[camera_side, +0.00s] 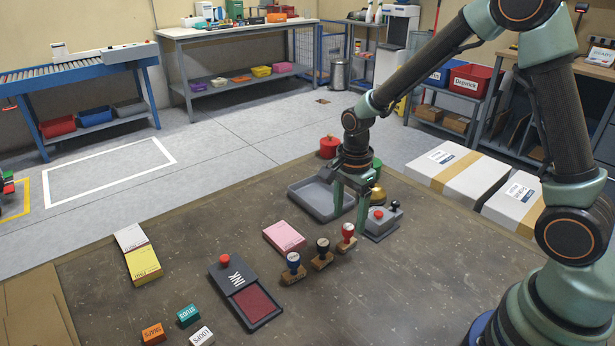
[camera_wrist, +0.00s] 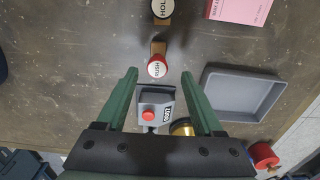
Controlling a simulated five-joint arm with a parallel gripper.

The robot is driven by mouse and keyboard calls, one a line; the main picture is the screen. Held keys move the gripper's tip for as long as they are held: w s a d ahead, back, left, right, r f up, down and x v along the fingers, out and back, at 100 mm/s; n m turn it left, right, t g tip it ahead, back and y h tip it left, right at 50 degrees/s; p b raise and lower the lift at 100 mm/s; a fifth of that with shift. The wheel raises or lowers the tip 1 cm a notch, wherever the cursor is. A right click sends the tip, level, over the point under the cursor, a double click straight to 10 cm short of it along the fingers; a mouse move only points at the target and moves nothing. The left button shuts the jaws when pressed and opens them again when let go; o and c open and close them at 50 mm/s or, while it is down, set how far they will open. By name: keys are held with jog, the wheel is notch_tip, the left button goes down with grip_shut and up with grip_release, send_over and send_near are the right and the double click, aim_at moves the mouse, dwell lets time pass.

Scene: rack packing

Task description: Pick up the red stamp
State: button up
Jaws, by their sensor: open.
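The red stamp (camera_side: 347,237) stands upright on its wooden base on the table, at the right end of a row of stamps. In the wrist view its round red-rimmed top (camera_wrist: 157,66) reads RUSH, just beyond my fingertips. My gripper (camera_side: 350,208) is open and empty, pointing down over the table behind the red stamp. In the wrist view my gripper (camera_wrist: 158,76) has its two green fingers spread to either side, with a grey device with a red button (camera_wrist: 152,108) seen between them.
A black stamp (camera_side: 322,251) and a blue stamp (camera_side: 293,265) stand left of the red one. A grey tray (camera_side: 293,192) lies behind, the pink pad (camera_side: 284,236) left. The ink pad (camera_side: 256,304) lies in front. The table's front right is clear.

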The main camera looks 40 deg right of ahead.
aim_at(348, 227)
jog(key=f, duration=0.4)
jog(key=shift+s+a+f, duration=0.2)
jog(key=shift+s+f, duration=0.05)
jog(key=shift+f, duration=0.15)
grip_shut()
jog(key=shift+r, duration=0.1)
notch_tip(348, 227, up, 20)
dwell(0.3)
